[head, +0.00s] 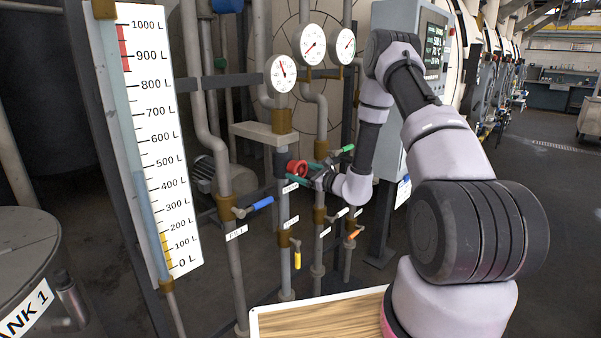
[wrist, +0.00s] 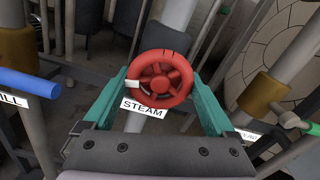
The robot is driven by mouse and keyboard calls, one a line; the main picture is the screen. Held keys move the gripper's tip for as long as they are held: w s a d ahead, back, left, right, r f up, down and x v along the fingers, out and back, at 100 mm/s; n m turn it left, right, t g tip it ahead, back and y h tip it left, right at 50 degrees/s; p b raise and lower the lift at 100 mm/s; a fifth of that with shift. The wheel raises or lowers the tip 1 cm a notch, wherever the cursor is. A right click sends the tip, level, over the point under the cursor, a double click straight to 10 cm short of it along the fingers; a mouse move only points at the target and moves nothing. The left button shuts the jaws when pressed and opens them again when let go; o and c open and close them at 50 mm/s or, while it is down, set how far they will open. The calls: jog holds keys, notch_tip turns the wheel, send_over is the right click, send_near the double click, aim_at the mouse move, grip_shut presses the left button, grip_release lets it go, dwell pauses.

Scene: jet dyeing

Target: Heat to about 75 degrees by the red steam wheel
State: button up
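The red steam wheel (wrist: 160,78) sits between the two teal fingers of my gripper (wrist: 160,82) in the wrist view. The fingers press against opposite sides of its rim, with no clear gap. A pale mark shows at the wheel's left rim, and a STEAM label (wrist: 143,109) lies just below. In the head view the wheel (head: 297,168) is on the pipe under the left gauge, with my gripper (head: 302,170) reaching it from the right. The control panel screen (head: 434,47) shows green and white lines, too small to read surely.
Three round gauges, the nearest a red-needled one (head: 281,73), stand above the pipes. A blue FILL handle (head: 262,203), a green handle (head: 347,148), a yellow handle (head: 298,259) and an orange handle (head: 355,235) are close by. A litre scale (head: 158,140) stands at left.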

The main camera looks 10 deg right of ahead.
jog(key=shift+m, duration=0.3)
jog(key=m, duration=0.4)
jog(key=shift+s+m, duration=0.1)
jog(key=shift+m, duration=0.2)
jog(key=m, duration=0.5)
jog(key=shift+a+m, duration=0.1)
jog(key=shift+m, duration=0.2)
jog(key=m, duration=0.5)
jog(key=shift+r, duration=0.1)
jog(key=m, duration=0.5)
jog(key=shift+s, duration=0.1)
jog(key=o, duration=1.1)
jog(key=shift+c, duration=0.2)
